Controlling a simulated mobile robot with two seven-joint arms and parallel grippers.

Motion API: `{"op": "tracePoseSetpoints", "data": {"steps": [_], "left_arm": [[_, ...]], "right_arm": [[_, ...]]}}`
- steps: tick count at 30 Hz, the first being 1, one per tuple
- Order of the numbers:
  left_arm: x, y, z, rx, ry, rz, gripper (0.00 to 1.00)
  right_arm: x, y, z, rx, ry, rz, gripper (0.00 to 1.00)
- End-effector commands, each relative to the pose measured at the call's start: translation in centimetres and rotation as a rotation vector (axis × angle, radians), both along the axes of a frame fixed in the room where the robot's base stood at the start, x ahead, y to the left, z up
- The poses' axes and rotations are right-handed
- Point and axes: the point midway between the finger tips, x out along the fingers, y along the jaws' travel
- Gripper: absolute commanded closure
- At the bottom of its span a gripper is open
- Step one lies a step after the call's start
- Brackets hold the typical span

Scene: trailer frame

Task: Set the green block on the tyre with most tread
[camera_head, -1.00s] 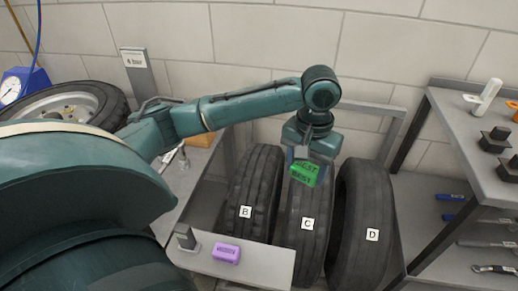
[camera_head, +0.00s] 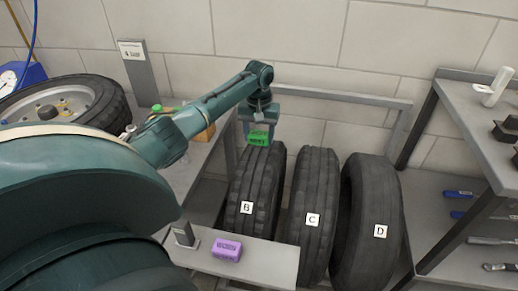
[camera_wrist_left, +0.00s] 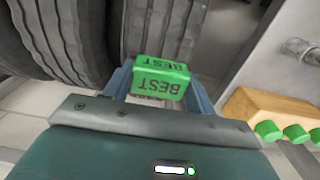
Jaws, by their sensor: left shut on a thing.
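The green block (camera_head: 258,137), marked BEST, is held in my left gripper (camera_head: 259,128) above the top of tyre B. It also shows in the left wrist view (camera_wrist_left: 160,78), between the two fingers. Tyre B (camera_head: 262,185) stands upright with deep grooves and blocky tread. Tyre C (camera_head: 314,180) stands to its right with shallower grooves. Tyre D (camera_head: 370,190) is at the right and looks nearly smooth. I cannot tell whether the block touches tyre B. My right gripper is not in view.
A purple block (camera_head: 226,248) lies on the grey shelf (camera_head: 272,262) in front of the tyres. A tyre on a rim (camera_head: 62,105) lies at the left by a sign (camera_head: 132,50). A metal rail (camera_head: 340,100) runs behind the tyres. A shelf with tools (camera_head: 480,130) stands at right.

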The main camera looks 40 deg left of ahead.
Motion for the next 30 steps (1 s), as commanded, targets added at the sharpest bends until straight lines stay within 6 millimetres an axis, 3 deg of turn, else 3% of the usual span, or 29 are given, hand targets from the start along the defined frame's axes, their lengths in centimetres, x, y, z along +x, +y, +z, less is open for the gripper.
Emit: {"op": "tracePoseSetpoints", "data": {"steps": [3, 8, 15, 27, 28, 30], "left_arm": [[0.0, 0.0, -1.9, 0.0, -0.001, 0.001, 0.67], [0.0, 0.0, -3.0, 0.0, -0.001, 0.001, 0.67], [0.0, -0.1, -6.2, 0.0, 0.0, 0.0, 0.67], [0.0, -0.1, -6.6, 0.0, -0.001, 0.0, 0.67], [0.0, -0.1, -6.6, 0.0, -0.001, 0.0, 0.42], [0.0, 0.0, -6.5, 0.0, -0.002, 0.0, 0.36]], "right_arm": [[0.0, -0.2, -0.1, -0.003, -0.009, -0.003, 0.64], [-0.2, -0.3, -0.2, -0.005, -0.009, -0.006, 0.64], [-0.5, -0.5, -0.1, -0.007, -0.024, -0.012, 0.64], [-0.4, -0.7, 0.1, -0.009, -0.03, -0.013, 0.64], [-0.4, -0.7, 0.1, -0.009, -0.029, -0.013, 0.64], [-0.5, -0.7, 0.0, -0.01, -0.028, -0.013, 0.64]]}}
